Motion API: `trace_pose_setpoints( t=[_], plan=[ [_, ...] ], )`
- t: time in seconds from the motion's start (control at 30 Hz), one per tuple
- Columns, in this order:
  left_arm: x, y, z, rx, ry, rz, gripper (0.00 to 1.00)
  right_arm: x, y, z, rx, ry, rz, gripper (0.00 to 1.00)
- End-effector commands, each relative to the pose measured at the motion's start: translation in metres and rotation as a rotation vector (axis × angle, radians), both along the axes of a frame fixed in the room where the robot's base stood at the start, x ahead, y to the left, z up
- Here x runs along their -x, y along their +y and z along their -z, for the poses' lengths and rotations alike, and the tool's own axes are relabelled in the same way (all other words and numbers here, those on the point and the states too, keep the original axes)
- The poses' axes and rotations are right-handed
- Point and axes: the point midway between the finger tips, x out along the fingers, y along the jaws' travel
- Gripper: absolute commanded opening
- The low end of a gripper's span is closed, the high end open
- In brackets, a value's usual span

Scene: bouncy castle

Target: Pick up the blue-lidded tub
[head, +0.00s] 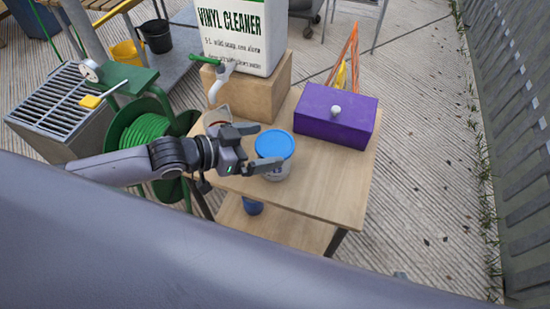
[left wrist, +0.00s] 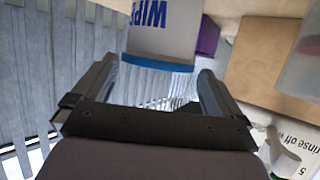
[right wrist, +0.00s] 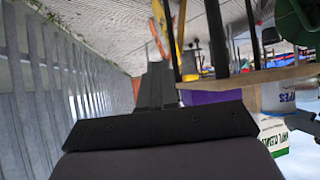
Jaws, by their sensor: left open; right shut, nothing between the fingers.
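The blue-lidded tub (head: 274,144) stands upright on the wooden table near its front edge. In the left wrist view its pale body with blue "WIPE" lettering (left wrist: 165,30) and blue lid appear upside down, just ahead of the fingertips. My left gripper (head: 268,147) is open, with its fingers on either side of the tub in the head view; I cannot tell whether they touch it. My right gripper (right wrist: 155,72) is shut and empty in the right wrist view, away from the tub. The tub's lettering (right wrist: 286,97) also shows there, at the right.
A vinyl cleaner container (head: 245,35) stands on a wooden block (head: 262,92) behind. A green hose reel (head: 148,130) is left. A slatted fence (head: 520,130) lines the right.

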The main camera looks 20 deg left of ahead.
Motion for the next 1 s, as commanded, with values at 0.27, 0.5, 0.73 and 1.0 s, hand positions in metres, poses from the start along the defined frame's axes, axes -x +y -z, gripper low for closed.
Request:
trace_pose_setpoints(
  t=[0.27,0.5,0.73,1.0],
  plan=[
    [-0.019,-0.021,0.019,0.001,-0.002,-0.001,1.00,-0.002,0.005,0.026,-0.017,0.011,0.000,0.00],
    [-0.025,-0.027,0.020,-0.001,0.001,0.000,1.00,-0.004,0.010,0.023,-0.027,0.009,-0.006,0.00],
    [-0.024,-0.027,0.019,-0.001,0.001,0.000,0.84,-0.005,0.009,0.022,-0.025,0.006,-0.008,0.00],
    [-0.025,-0.027,0.018,0.001,-0.002,0.000,0.53,-0.005,0.007,0.023,-0.021,0.005,-0.007,0.00]
  ],
)
